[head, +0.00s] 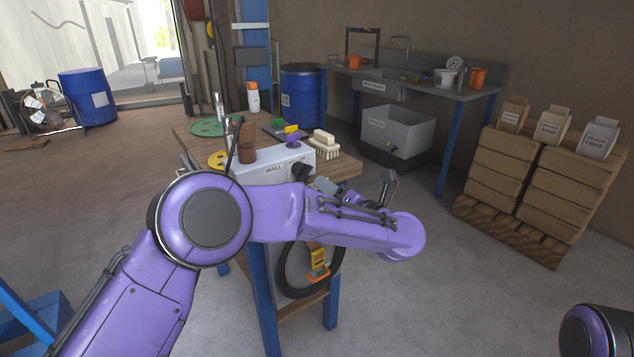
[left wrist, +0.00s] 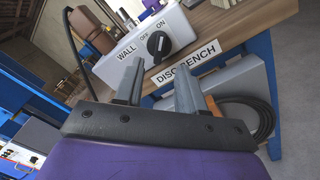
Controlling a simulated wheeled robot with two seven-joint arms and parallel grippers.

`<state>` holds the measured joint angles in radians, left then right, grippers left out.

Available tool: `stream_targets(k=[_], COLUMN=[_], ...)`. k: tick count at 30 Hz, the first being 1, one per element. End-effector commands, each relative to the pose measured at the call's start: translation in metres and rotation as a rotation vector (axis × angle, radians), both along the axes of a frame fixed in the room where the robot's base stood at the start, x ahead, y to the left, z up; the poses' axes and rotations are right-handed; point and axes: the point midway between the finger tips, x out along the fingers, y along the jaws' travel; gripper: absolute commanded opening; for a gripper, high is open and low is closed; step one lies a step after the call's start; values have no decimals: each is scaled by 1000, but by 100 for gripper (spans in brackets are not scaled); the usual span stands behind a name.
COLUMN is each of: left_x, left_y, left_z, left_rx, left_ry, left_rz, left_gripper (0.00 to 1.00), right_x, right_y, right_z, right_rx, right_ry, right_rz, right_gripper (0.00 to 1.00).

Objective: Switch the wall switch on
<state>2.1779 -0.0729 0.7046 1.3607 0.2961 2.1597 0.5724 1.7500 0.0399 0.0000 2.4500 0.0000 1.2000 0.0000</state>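The wall switch is a light grey box (head: 262,172) labelled WALL, with a black rotary knob (head: 301,172), at the near edge of the wooden bench. In the left wrist view the box (left wrist: 115,57) carries OFF and ON labels above the knob (left wrist: 158,43). I cannot tell for sure which label the knob's pale mark points to. My left gripper (left wrist: 158,88) is open and empty, its two fingers reaching toward the box and apart from the knob. In the head view my left arm partly covers the box front. My right gripper is out of view.
Behind stand a sink table, blue drums and stacked sacks (head: 566,185).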

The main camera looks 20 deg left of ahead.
Motion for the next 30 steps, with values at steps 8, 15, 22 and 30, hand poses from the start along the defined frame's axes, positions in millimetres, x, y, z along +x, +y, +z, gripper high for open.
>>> stream_targets(k=[8, 15, 22, 30], left_x=[-25, -26, -11, -62], left_y=[-32, -33, -54, -20], left_z=[0, 0, -11, -186], left_rx=[1, -1, 237, 1014], left_ry=[2, 2, 178, 899], left_rz=[-1, 1, -187, -721], left_gripper=[39, 39, 39, 39], right_x=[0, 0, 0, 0], right_y=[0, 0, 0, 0], right_z=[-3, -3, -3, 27], right_rx=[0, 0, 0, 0], right_ry=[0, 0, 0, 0], right_rz=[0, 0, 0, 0], right_gripper=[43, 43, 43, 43])
